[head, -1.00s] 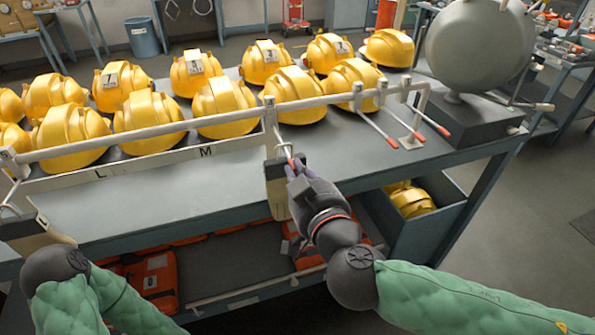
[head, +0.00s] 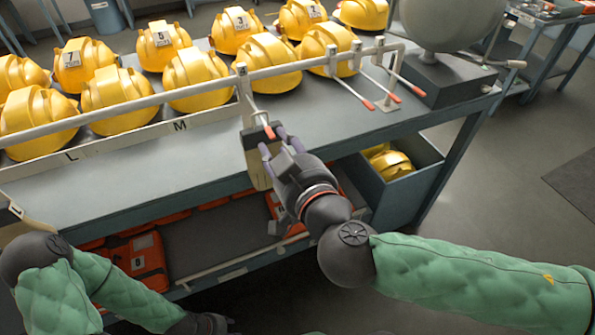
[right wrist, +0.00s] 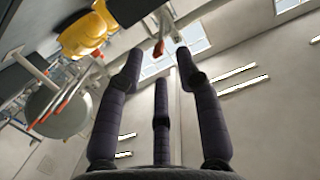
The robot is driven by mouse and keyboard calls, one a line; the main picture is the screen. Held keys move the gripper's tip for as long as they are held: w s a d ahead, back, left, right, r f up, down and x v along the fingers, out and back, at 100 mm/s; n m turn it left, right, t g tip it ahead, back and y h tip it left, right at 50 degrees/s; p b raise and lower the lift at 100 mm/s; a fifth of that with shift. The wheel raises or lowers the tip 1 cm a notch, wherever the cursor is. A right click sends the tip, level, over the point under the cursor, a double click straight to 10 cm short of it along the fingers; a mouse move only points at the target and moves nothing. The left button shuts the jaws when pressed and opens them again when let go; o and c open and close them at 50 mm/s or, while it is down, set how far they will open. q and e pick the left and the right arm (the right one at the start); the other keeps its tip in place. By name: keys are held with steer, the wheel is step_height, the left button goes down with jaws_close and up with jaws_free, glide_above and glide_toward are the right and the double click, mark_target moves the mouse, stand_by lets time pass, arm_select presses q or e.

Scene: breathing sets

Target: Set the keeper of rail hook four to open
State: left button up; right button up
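A white rail (head: 150,98) runs along the table with hooks on it. One hook's red-tipped rod (head: 268,132) points down toward the viewer, in front of a beige hanging item with a black top (head: 252,143). My right gripper (head: 274,142) is open, its fingers spread close around the red tip. In the right wrist view the red tip (right wrist: 158,49) lies just beyond the empty fingers; contact is unclear. Several more red-tipped rods (head: 368,104) slant from the rail's right end. No hook number is readable. My left gripper (head: 208,323) is low at the bottom edge, its fingers unclear.
Yellow helmets (head: 195,78) stand in rows behind the rail on the grey table (head: 120,178). A grey round tank (head: 442,32) stands at the right end. A blue-grey bin (head: 418,178) with helmets and orange cases (head: 142,262) are below.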

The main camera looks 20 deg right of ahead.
steer(key=s+r, duration=0.1)
steer(key=s, duration=0.8)
steer(key=shift+d, duration=0.15)
steer(key=shift+r, duration=0.1)
stand_by(0.3)
